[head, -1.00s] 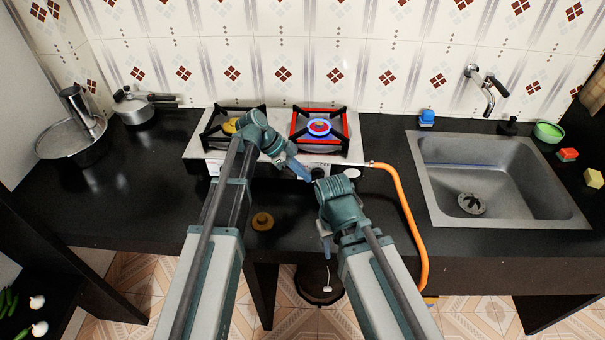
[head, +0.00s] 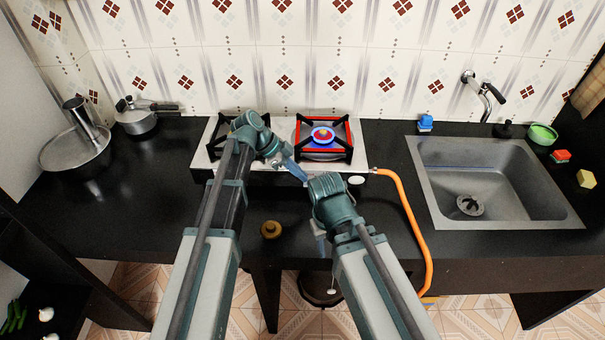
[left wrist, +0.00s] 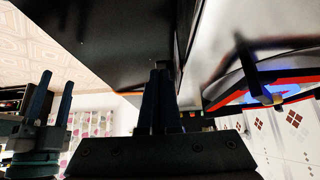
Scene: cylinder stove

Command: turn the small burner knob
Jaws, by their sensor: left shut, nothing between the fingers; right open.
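The stove (head: 283,173) stands on the black counter against the tiled wall. Its right burner (head: 322,135), in a red square, is lit with a blue flame. My left arm partly covers the left burner. A pale round knob (head: 356,180) shows at the right of the stove's front; the rest of the front is largely hidden by my grippers. My left gripper (head: 303,177) is shut and empty, its tips close to the stove's front; contact cannot be told. Its fingers also fill the middle of the left wrist view (left wrist: 158,100). My right gripper (head: 321,242) is open, pointing down before the counter; it also shows in the left wrist view (left wrist: 42,98).
An orange hose (head: 410,205) runs from the stove's right side over the counter edge. A brass burner piece (head: 270,230) lies in front of the stove. The sink (head: 485,185) is at the right, pots (head: 75,150) at the left.

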